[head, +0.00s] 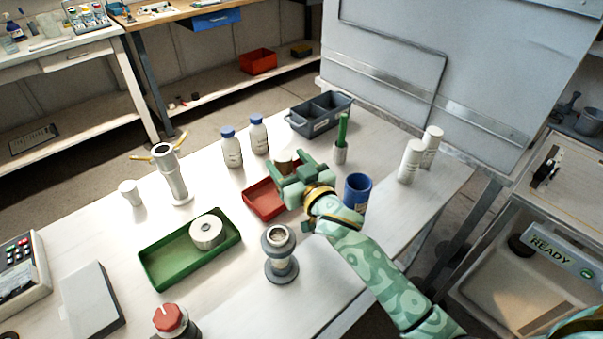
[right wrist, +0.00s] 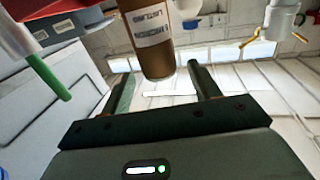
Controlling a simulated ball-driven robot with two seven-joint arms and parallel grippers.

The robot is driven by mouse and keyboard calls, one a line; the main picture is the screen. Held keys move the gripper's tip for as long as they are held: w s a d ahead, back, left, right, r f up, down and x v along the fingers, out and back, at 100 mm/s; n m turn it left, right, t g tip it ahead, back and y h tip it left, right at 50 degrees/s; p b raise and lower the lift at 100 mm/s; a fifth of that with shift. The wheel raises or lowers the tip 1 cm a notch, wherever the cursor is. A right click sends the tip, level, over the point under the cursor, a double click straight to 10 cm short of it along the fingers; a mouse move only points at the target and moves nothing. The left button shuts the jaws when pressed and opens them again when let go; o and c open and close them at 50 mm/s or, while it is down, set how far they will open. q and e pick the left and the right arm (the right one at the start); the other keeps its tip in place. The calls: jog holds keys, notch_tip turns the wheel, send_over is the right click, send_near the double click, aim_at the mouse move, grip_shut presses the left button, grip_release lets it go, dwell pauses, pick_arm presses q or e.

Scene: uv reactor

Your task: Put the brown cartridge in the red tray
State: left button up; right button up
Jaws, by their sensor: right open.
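The brown cartridge (head: 284,157) shows only its upper end in the head view, just behind the red tray (head: 258,203). In the right wrist view the cartridge (right wrist: 152,42) is large, with a white label, and lies ahead of the space between the two fingers. My right gripper (head: 290,167) is open at the cartridge, beside the tray's far right side. I cannot tell if a finger touches it. The gripper hides the cartridge's lower part and part of the tray, whose visible floor is empty. My left gripper is not in view.
Near the right gripper stand a blue cup (head: 356,190), a green stick in a pale holder (head: 341,150) and a grey divided bin (head: 322,114). Two blue-capped bottles (head: 231,148) stand behind the tray. A green tray (head: 160,265) with a metal puck and a grey-ringed cylinder (head: 280,254) are nearer.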

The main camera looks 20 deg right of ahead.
jog(key=s+d+p, duration=0.1)
jog(key=s, duration=0.6)
jog(key=shift+s, duration=0.15)
